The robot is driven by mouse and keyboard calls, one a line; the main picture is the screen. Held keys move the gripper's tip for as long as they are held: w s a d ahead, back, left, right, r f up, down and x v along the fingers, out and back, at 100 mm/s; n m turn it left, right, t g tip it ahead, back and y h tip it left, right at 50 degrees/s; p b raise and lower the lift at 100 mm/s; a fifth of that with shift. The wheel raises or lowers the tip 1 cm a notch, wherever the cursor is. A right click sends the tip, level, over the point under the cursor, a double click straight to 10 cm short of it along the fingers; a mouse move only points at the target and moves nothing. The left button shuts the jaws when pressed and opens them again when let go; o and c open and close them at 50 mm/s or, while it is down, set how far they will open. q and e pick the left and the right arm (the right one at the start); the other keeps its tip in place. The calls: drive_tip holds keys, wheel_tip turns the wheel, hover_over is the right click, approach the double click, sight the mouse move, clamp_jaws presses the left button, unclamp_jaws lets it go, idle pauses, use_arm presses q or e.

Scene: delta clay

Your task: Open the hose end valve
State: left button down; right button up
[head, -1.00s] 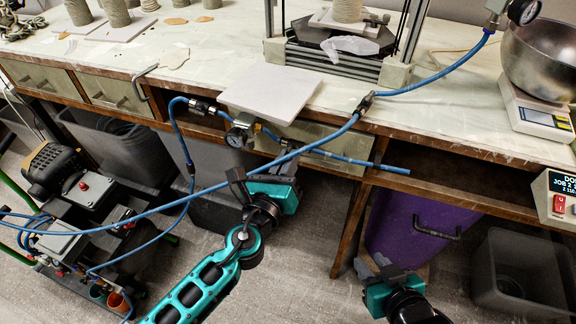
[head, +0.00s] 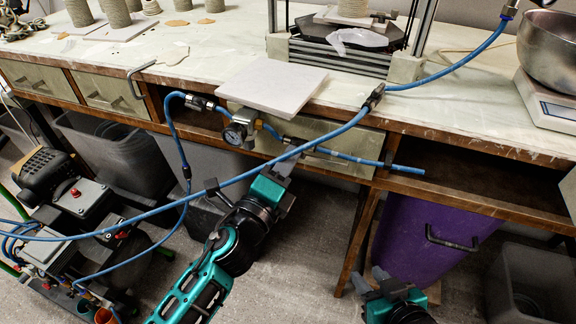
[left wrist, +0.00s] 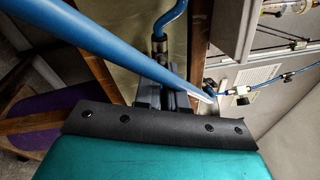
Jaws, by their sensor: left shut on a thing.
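In the head view my left gripper (head: 284,170) is just below the bench edge, in front of a drawer and below the blue air line. In the left wrist view its dark fingers (left wrist: 165,96) are shut on a dark part, mostly hidden between them. This part lines up with a metal fitting (left wrist: 159,46) on a blue hose, which I take for the hose end valve. Its lever position cannot be made out. My right gripper (head: 371,282) is low, in front of the purple bin, with its two dark fingers apart and nothing seen between them.
A long blue hose (head: 240,180) crosses in front of my left arm. A pressure gauge (head: 235,132) and black coupling (head: 200,102) hang at the bench edge. A pale board (head: 272,88) lies above. The purple bin (head: 425,235) stands under the bench, the compressor (head: 55,178) at left.

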use_arm(q)
drive_tip(key=shift+n+b, duration=0.45)
drive_tip(key=shift+n, duration=0.65)
drive_tip(key=c, duration=1.2)
unclamp_jaws()
drive_tip(key=shift+f, duration=0.1)
drive_tip(key=b+v, duration=0.2)
drive_tip(key=v, duration=1)
drive_tip(key=shift+s+a+f+b, duration=0.15)
drive_tip(key=shift+s+a+b, duration=0.1)
drive_tip(key=shift+s+b, duration=0.1)
